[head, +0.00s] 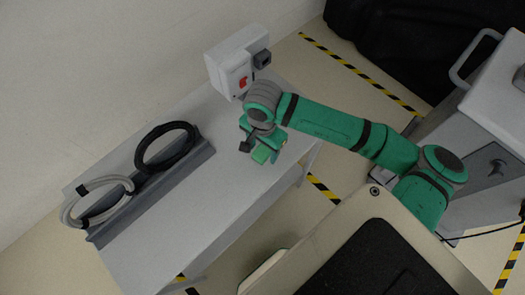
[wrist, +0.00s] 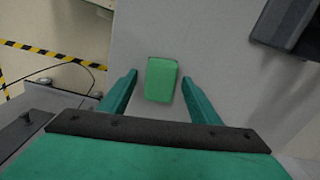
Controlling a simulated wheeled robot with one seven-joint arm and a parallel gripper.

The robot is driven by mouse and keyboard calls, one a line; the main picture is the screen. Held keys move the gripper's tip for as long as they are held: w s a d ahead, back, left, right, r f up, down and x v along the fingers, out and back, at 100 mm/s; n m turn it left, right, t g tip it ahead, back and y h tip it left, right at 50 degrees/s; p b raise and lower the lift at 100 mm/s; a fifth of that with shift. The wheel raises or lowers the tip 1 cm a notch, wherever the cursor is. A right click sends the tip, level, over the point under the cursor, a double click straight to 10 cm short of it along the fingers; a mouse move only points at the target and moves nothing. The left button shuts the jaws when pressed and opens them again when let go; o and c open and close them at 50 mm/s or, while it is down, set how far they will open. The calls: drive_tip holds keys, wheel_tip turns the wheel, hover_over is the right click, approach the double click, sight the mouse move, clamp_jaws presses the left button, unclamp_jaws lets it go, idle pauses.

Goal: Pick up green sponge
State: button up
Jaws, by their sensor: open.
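The green sponge (wrist: 161,80) is a small bright green block lying on the grey table top. In the wrist view it sits between and just beyond the two fingertips, apart from both. In the head view the sponge (head: 262,154) shows just below my gripper, partly hidden by it. My gripper (wrist: 160,85) is open and empty, with its two green fingers spread either side of the sponge. In the head view my gripper (head: 255,145) is over the right part of the table.
The grey table (head: 215,190) has bare surface left of my gripper. A grey rail (head: 150,200) with a black cable coil (head: 167,147) and a grey cable coil (head: 97,203) lies at the left. A white box with a red switch (head: 236,65) stands behind my gripper. A grey cart (head: 470,140) is at the right.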

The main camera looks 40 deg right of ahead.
sight(263, 151)
drive_tip(key=c, duration=1.1)
drive_tip(key=shift+r, duration=0.5)
wheel_tip(263, 151, up, 2)
drive_tip(key=shift+r, duration=0.1)
drive_tip(key=shift+s+d+r, duration=1.15)
drive_tip(key=shift+s+r, duration=0.5)
drive_tip(key=shift+s, duration=0.35)
drive_tip(key=shift+s+d+r, duration=1.2)
drive_tip(key=shift+s+r, duration=0.4)
drive_tip(key=shift+s, duration=0.4)
drive_tip(key=shift+s+d+r, duration=1.15)
drive_tip(key=shift+s+r, duration=0.5)
drive_tip(key=shift+s, duration=0.35)
